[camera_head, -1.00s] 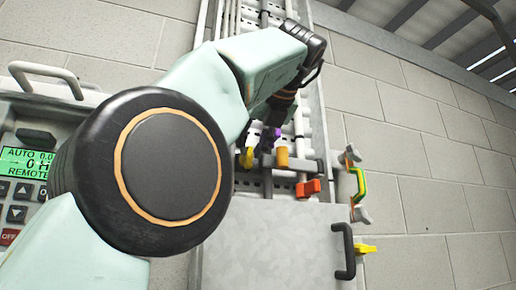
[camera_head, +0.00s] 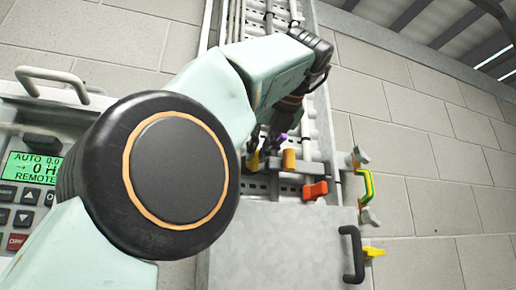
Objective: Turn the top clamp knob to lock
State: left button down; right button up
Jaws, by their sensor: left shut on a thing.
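My left gripper (camera_head: 266,146) is at the upright rack, at the end of my arm, which fills the left and middle of the head view. It is small and partly hidden by its own wrist. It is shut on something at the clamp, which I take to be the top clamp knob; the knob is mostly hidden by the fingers. A yellow part (camera_head: 253,161) and a purple part (camera_head: 280,142) show right beside the fingertips. A grey clamp bar (camera_head: 309,170) with an orange-yellow cylinder (camera_head: 289,160) lies just right of them. My right gripper is out of view.
An orange-red block (camera_head: 315,190) sits below the bar. A grey cabinet (camera_head: 285,240) with a black handle (camera_head: 351,253) and yellow lever (camera_head: 373,252) stands below. A control panel (camera_head: 28,180) is at left.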

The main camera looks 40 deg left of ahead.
pick_arm(q)
jog(key=m+g+y+p, duration=0.1)
jog(key=m+y, duration=0.1)
jog(key=m, duration=0.2)
jog(key=w+f+m+g+y+p, duration=0.1)
jog(key=m+g+y, duration=0.1)
jog(key=m, duration=0.2)
jog(key=m+g+y+p, duration=0.1)
jog(key=m+p, duration=0.1)
jog(key=m, duration=0.3)
jog(key=shift+w+d+f+g+y, duration=0.25)
jog(key=shift+d+f+g+y, duration=0.05)
jog(key=shift+d+y, duration=0.1)
dwell(0.6)
jog(key=c, duration=1.7)
grip_release()
jog(key=shift+o, duration=0.2)
jog(key=shift+f, duration=0.1)
